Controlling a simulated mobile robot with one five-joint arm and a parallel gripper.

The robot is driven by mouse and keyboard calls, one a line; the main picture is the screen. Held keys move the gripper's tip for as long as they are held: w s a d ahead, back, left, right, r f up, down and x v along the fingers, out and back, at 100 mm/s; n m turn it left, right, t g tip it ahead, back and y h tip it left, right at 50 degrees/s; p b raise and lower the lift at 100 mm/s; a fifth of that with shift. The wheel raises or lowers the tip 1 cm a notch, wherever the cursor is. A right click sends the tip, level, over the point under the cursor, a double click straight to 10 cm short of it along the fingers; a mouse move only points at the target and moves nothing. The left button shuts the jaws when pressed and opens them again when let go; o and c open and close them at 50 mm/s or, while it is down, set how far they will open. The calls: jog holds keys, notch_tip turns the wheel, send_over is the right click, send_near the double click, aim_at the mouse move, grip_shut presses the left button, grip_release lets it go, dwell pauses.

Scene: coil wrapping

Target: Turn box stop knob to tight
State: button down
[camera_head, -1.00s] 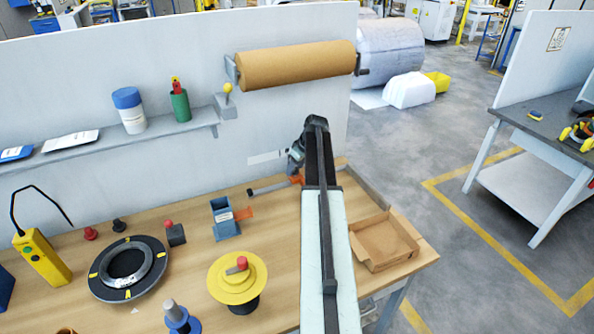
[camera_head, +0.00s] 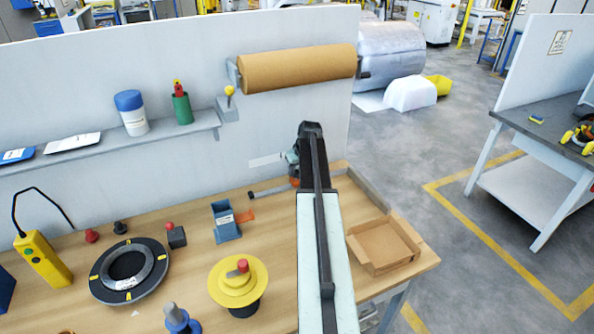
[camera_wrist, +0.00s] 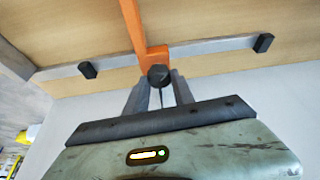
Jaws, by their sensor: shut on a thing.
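In the wrist view, the box stop is an orange block (camera_wrist: 154,56) with an orange arm, seated on a grey rail (camera_wrist: 210,47) with black ends. Its round dark knob (camera_wrist: 158,75) faces me. My gripper (camera_wrist: 159,86) has its two grey fingers at the knob, one on each side, shut on it. Any tight mark on the knob cannot be read. In the head view, my arm hides the knob and most of the stop. A bit of the orange stop (camera_head: 294,182) and the rail's left part (camera_head: 268,191) show beside my arm.
An open cardboard box (camera_head: 385,245) sits right of my arm, near the table's right edge. A yellow stepped spool (camera_head: 238,280), a blue holder (camera_head: 225,220) and a black ring (camera_head: 130,268) stand to the left. A brown paper roll (camera_head: 297,68) hangs on the wall behind.

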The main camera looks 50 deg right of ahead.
jog(key=m+h, duration=0.1)
jog(key=m, duration=0.1)
jog(key=m+g, duration=0.1)
jog(key=m, duration=0.2)
jog(key=shift+w+a+m+h, duration=0.1)
jog(key=shift+a+m+h, duration=0.05)
jog(key=shift+m+h, duration=0.2)
jog(key=m+g, duration=0.1)
jog(key=m, duration=0.2)
jog(key=m+g+h, duration=0.1)
jog(key=m, duration=0.2)
jog(key=shift+w, duration=0.2)
jog(key=m+g, duration=0.1)
jog(key=m, duration=0.1)
jog(key=m+g, duration=0.1)
jog(key=m, duration=0.2)
jog(key=shift+w+m+g, duration=0.15)
jog(key=shift+m+g, duration=0.15)
jog(key=shift+m, duration=0.05)
jog(key=m+g, duration=0.1)
jog(key=m, duration=0.4)
jog(key=shift+g+y, duration=0.35)
jog(key=shift+g, duration=0.05)
jog(key=shift+m, duration=0.3)
jog(key=c, duration=1.1)
grip_release()
